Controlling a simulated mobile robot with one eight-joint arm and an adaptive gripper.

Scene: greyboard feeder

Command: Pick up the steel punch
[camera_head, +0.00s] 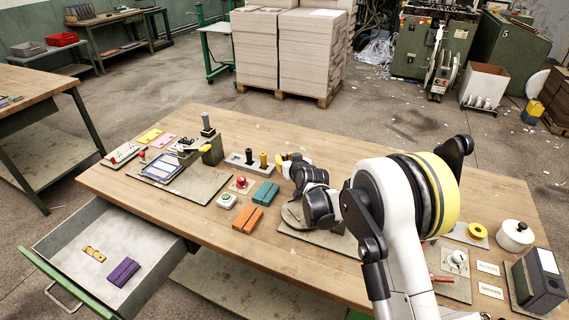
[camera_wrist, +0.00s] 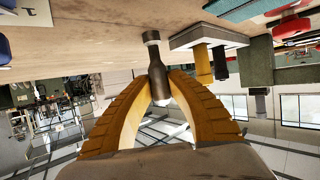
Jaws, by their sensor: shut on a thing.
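My gripper (camera_wrist: 157,82) has its two yellow ribbed fingers shut on the steel punch (camera_wrist: 152,50), a dark grey stepped rod with a shiny end, in the wrist view. The punch stands across the fingertips; whether it touches anything beyond is hard to tell. In the head view my gripper (camera_head: 282,158) is just right of a pale punch holder (camera_head: 236,162), and the held punch cannot be made out. The holder also shows in the wrist view (camera_wrist: 205,36). It carries a brass punch (camera_head: 263,159) and a dark punch (camera_head: 248,156).
A red button (camera_head: 241,182), a green button (camera_head: 226,200), teal blocks (camera_head: 266,192) and orange blocks (camera_head: 247,218) lie in front of the holder. An open drawer (camera_head: 150,270) juts out at the front left.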

